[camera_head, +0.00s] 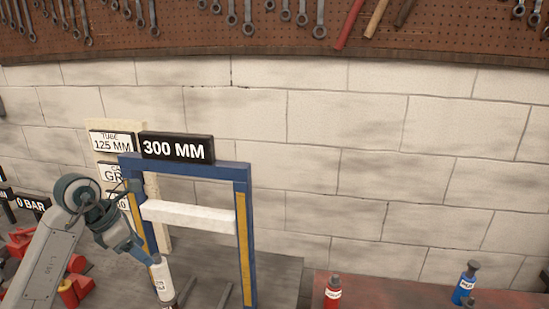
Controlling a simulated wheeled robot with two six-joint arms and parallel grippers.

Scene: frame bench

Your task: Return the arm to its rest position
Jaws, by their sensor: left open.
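My left arm comes in from the left and bends down at the wrist in front of a blue frame (250,260). My left gripper (148,258) is at the end of it, small and partly hard to make out; it is open. A white labelled cylinder (163,283) stands right by the gripper tips, slightly tilted in the picture. I cannot tell whether the tips touch it. My right gripper is not in view.
The blue frame carries a "300 MM" sign (177,147) and a white crossbar (189,216). Red parts (75,288) lie at lower left. A red bottle (333,292) and a blue bottle (465,284) stand at lower right. Tools hang on a pegboard (270,35) above the block wall.

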